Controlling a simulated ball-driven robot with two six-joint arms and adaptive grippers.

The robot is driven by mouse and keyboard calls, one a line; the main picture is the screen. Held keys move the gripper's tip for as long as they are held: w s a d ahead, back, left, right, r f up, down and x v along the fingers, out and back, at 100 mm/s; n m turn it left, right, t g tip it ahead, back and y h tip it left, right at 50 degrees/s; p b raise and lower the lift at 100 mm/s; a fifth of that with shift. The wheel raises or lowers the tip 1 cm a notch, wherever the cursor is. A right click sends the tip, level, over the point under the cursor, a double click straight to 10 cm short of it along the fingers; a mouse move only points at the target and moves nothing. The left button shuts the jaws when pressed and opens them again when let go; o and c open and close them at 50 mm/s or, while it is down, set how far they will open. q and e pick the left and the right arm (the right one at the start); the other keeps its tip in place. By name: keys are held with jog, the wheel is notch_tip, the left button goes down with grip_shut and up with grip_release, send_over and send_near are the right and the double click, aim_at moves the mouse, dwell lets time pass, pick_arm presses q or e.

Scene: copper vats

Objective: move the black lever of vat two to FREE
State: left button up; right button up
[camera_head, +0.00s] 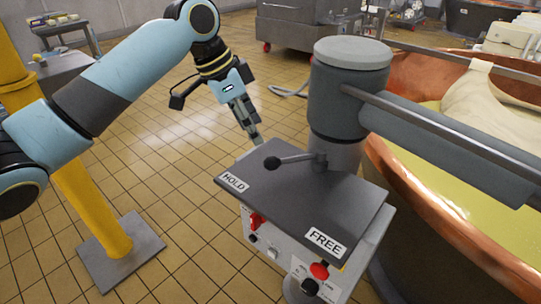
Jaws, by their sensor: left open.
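The black lever (294,159) sits on top of a grey control box (300,201), at the foot of a grey column (338,105). Its round black knob (272,163) points left, nearer the HOLD label (233,182) than the FREE label (325,243). FREE is at the front right edge of the box top. My left gripper (255,137) is open, its fingers pointing down beyond the far left edge of the box, apart from the lever. Its fingertips are small and partly overlapped in this view. My right gripper is not in view.
A copper vat (421,204) with yellowish liquid stands at the right, with a metal bar (435,128) above it. Red and black knobs (319,270) are on the box front. A yellow post (93,213) stands at the left. Tiled floor (180,240) is clear between.

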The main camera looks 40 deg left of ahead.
aim_at(270, 158)
pick_arm(q)
jog(key=x, duration=1)
jog(key=shift+w+f, duration=0.15)
jog(key=shift+w, duration=0.05)
grip_shut()
